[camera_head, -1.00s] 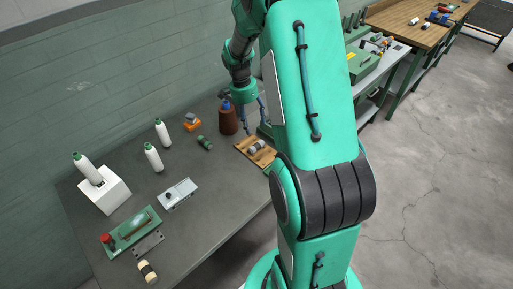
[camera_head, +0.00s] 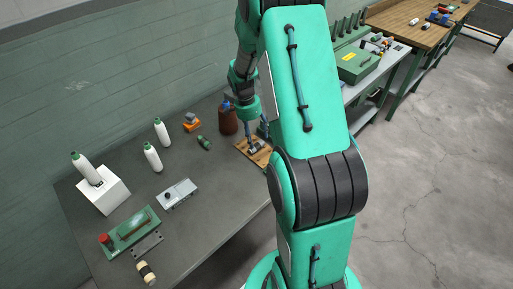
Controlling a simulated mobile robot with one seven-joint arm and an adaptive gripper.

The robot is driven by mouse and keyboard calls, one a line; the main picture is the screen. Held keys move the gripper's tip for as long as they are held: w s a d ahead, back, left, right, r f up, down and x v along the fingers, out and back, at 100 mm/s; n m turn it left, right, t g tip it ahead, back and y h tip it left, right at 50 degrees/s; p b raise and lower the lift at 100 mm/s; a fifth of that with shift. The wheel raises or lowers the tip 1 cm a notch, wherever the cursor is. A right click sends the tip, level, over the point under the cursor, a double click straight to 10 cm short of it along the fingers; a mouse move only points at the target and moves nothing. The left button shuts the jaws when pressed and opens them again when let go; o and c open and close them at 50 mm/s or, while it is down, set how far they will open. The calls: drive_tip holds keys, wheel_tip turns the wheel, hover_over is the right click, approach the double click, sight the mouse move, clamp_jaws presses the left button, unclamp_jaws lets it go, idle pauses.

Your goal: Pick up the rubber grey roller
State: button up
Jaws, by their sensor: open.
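The grey roller (camera_head: 254,149) lies on a small wooden board (camera_head: 265,161) near the far right part of the grey table. My gripper (camera_head: 254,141) is open and reaches down over the board, its fingers at the roller. The fingers partly cover the roller, and I cannot tell whether they touch it.
A brown bottle (camera_head: 228,121) stands just left of my gripper. A small green roller (camera_head: 204,142) and an orange item (camera_head: 191,122) lie farther left. White thread cones (camera_head: 153,157), a grey box (camera_head: 177,193) and a green device (camera_head: 131,230) occupy the left side. The table's middle is clear.

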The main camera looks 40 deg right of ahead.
sight(257, 145)
drive_tip(key=shift+s+d+f+b, duration=0.1)
drive_tip(key=shift+s+f+b, duration=0.05)
drive_tip(key=shift+f, duration=0.7)
drive_tip(key=shift+s+d+f+b, duration=0.1)
drive_tip(key=shift+s+f+b, duration=0.1)
drive_tip(key=shift+f, duration=0.65)
drive_tip(key=shift+s+f+b, duration=0.1)
drive_tip(key=shift+s+f, duration=0.05)
drive_tip(key=shift+f, duration=0.7)
drive_tip(key=shift+f, duration=0.25)
drive_tip(key=c, duration=1.3)
